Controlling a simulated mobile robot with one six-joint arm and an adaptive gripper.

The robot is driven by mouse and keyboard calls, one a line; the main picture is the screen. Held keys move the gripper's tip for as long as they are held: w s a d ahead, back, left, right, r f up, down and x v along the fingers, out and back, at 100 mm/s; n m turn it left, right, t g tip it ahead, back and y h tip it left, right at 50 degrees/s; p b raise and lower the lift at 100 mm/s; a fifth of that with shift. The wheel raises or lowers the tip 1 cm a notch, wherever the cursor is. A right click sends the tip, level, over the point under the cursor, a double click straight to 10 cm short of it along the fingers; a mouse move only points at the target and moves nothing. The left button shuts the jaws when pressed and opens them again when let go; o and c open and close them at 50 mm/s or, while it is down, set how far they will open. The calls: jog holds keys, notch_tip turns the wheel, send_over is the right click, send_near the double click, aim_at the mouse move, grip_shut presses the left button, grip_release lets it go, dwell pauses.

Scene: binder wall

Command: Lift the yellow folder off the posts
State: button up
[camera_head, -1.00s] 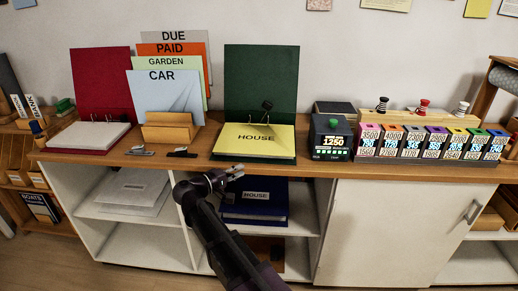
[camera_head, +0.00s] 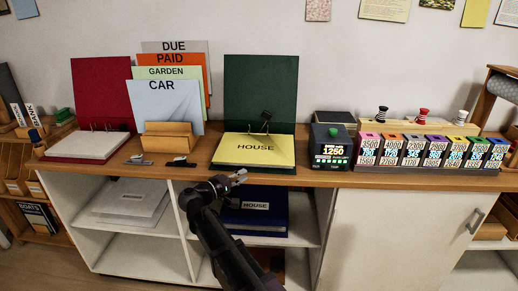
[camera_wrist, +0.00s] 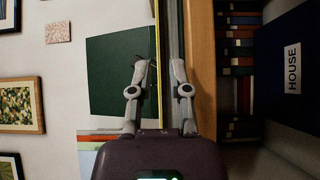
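The yellow folder (camera_head: 255,150), labelled HOUSE, lies flat in the open dark green binder (camera_head: 260,86) on the cabinet top. Thin posts with a black piece (camera_head: 264,116) stand at its back edge. My gripper (camera_head: 240,175) is just in front of the folder's front edge. In the wrist view my gripper (camera_wrist: 159,66) is open. The folder shows edge-on as a thin yellow strip (camera_wrist: 158,30) in line with the gap between the fingers. I cannot tell whether the fingertips overlap it; no grip shows. The posts are not clear in the wrist view.
A red binder (camera_head: 100,95) and a file stand (camera_head: 168,142) are at left. A black device (camera_head: 331,152) reading 1250 and a row of coloured counters (camera_head: 430,150) are at right. The wooden cabinet edge (camera_wrist: 200,60) runs close beside the right finger. A blue binder (camera_head: 254,222) lies on the shelf below.

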aim_at(262, 164)
jog(key=x, duration=0.5)
dwell(0.3)
jog(key=shift+x, duration=2.5)
jog(key=shift+w+a+r, duration=0.15)
jog(key=shift+c, duration=0.2)
grip_shut()
